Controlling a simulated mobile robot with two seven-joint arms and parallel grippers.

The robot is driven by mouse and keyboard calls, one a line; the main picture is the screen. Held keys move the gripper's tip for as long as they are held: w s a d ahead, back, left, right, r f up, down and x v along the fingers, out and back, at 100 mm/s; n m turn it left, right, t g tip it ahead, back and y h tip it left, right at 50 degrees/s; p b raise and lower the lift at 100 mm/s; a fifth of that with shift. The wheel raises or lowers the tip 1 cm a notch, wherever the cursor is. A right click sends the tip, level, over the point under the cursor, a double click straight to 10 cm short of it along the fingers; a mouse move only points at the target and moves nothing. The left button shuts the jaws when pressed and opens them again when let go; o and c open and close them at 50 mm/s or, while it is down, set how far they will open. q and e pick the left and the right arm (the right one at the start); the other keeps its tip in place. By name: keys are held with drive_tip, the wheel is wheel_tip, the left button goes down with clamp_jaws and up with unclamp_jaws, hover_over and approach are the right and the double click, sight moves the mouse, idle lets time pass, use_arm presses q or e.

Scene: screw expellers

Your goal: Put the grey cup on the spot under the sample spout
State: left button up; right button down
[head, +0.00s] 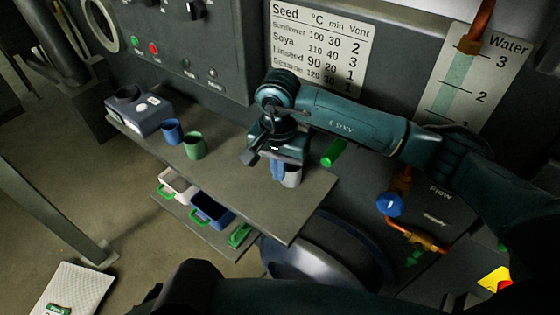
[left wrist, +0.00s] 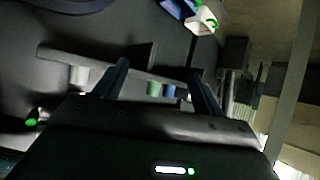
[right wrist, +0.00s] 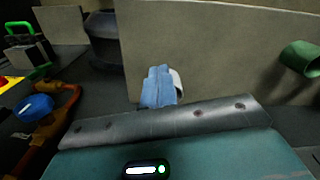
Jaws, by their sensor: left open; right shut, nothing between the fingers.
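The grey cup (head: 292,177) stands on the shelf (head: 225,186) near its right end, partly hidden by my right gripper (head: 278,174). That gripper is shut and empty, its blue fingers pointing down right beside the cup; I cannot tell whether they touch it. In the right wrist view a pale edge of the cup (right wrist: 178,85) shows behind the fingers (right wrist: 158,88). A green tube (head: 334,152) sticks out near the wall; I cannot tell whether it is the sample spout. My left gripper (left wrist: 160,72) is open and empty; the grey cup (left wrist: 79,76) also shows there.
A blue cup (head: 172,132) and a green cup (head: 194,145) stand further left on the shelf, beside a grey device (head: 140,112). White and blue trays (head: 211,209) with green handles sit on a lower ledge. Copper pipework with a blue knob (head: 389,204) is at right.

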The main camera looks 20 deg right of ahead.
sight(293, 174)
wheel_tip(293, 174, down, 8)
drive_tip(key=shift+s+r+p, duration=0.1)
drive_tip(key=shift+r+p, duration=0.15)
drive_tip(key=shift+p, duration=0.3)
drive_tip(key=w+d, duration=0.1)
drive_tip(key=w+d+p, duration=0.1)
drive_tip(key=shift+w+f, duration=0.2)
drive_tip(key=shift+w, duration=0.15)
drive_tip(key=shift+w+d, duration=0.2)
drive_tip(key=shift+w, duration=0.1)
use_arm(q)
drive_tip(key=shift+s+a+f+y, duration=0.1)
drive_tip(key=shift+s+a+y, duration=0.2)
drive_tip(key=shift+s+a, duration=0.2)
drive_tip(key=shift+d, duration=0.1)
